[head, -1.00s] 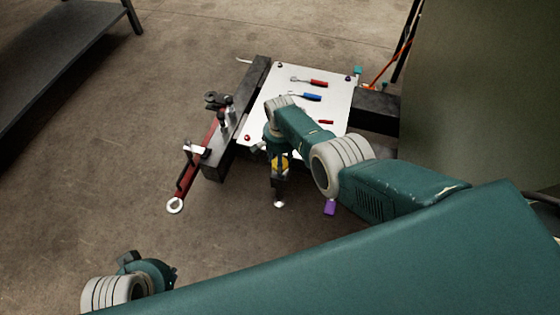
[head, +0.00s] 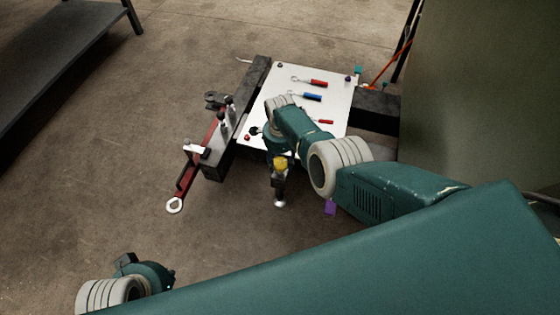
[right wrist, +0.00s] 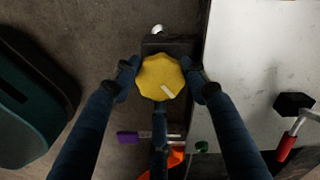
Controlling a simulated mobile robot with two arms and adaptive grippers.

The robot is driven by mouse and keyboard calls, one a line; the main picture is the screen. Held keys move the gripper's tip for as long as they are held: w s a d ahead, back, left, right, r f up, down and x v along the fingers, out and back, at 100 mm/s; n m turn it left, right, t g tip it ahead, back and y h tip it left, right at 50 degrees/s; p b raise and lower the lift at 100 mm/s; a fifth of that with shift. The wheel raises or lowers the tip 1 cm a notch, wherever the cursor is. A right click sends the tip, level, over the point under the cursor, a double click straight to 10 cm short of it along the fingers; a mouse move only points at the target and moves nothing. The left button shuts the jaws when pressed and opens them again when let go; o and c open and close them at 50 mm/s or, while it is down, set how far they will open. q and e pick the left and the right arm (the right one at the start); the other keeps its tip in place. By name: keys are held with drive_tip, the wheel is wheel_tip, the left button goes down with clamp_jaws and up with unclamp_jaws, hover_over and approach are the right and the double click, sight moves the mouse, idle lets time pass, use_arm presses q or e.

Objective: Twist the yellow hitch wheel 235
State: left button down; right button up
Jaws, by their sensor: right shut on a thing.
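The yellow hitch wheel (right wrist: 160,77) is a faceted knob with a pale mark at its lower right, on a dark mount beside the white panel. My right gripper (right wrist: 163,75) is shut on it, one finger at each side, seen in the right wrist view. In the head view the wheel (head: 281,163) shows as a small yellow patch below my right wrist, and the fingers there are mostly hidden. My left gripper (head: 127,262) is at the lower left of the head view, far from the wheel; its fingers are not clear.
The white panel (head: 262,93) carries red- and blue-handled tools. A dark beam with a red bar (head: 186,177) lies along its left side. A dark shelf stands upper left; the floor between is clear.

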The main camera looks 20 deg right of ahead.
sight(279, 163)
drive_tip(key=shift+s+a+f+m, duration=0.15)
drive_tip(key=shift+s+a+m, duration=0.1)
drive_tip(key=shift+m, duration=0.15)
drive_tip(key=o, duration=1.2)
drive_tip(key=shift+w, duration=0.15)
drive_tip(key=shift+c, duration=0.2)
drive_tip(key=shift+w+d, duration=0.1)
drive_tip(key=shift+w+r, duration=0.1)
drive_tip(key=shift+r, duration=0.75)
wheel_tip(279, 163, up, 10)
drive_tip(key=shift+r, duration=0.25)
drive_tip(key=shift+s+f, duration=0.1)
drive_tip(key=shift+s, duration=0.1)
